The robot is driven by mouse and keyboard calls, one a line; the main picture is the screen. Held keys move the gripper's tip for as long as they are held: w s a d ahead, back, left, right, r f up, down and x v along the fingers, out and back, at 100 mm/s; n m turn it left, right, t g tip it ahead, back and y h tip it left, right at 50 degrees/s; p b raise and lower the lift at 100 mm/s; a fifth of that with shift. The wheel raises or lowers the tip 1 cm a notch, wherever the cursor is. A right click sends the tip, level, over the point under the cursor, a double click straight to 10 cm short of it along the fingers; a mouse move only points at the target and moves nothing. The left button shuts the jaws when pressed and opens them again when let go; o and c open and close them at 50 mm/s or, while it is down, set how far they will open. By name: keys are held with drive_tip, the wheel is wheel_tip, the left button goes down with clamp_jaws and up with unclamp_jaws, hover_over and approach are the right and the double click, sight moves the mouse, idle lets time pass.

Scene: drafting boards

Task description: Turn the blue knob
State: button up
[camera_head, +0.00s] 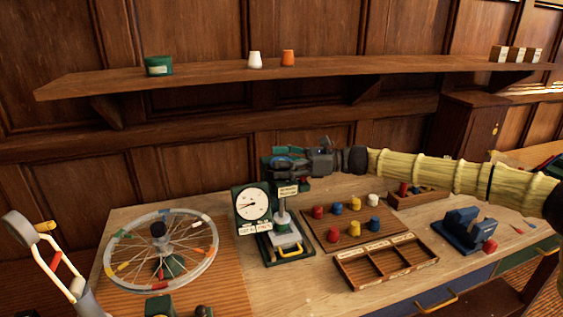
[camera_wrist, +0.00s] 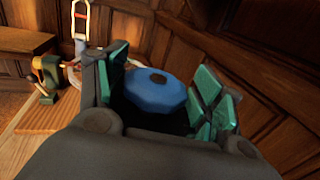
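The blue knob (camera_wrist: 155,91) is a faceted disc with a dark spot on its top, seen between the green finger pads in the wrist view. In the head view it shows as a small patch of blue (camera_head: 284,163) at the end of my arm, above the dial-gauge stand. My gripper (camera_wrist: 160,88) is around the knob, one finger on each side. The pads are very close to its rim, but I cannot tell whether both press on it. The knob's lower side and mount are hidden by the gripper.
The white dial gauge (camera_head: 252,205) stands just left of and below my gripper. A spoked wheel (camera_head: 116,254) is at left. A pegboard (camera_head: 335,242) with coloured pegs, a divided tray (camera_head: 347,268) and a blue vise (camera_head: 458,228) are at right. A wall shelf (camera_head: 210,78) runs above.

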drive_tip(key=shift+w+d, duration=0.1)
drive_tip(key=c, duration=0.3)
drive_tip(key=shift+s+r, duration=0.15)
drive_tip(key=shift+s, duration=0.05)
drive_tip(key=shift+c, duration=1.4)
drive_tip(key=shift+w+d+r, duration=0.1)
drive_tip(key=shift+r, duration=0.2)
drive_tip(key=o, duration=0.8)
drive_tip(key=shift+o, duration=1.1)
drive_tip(key=shift+f, duration=0.2)
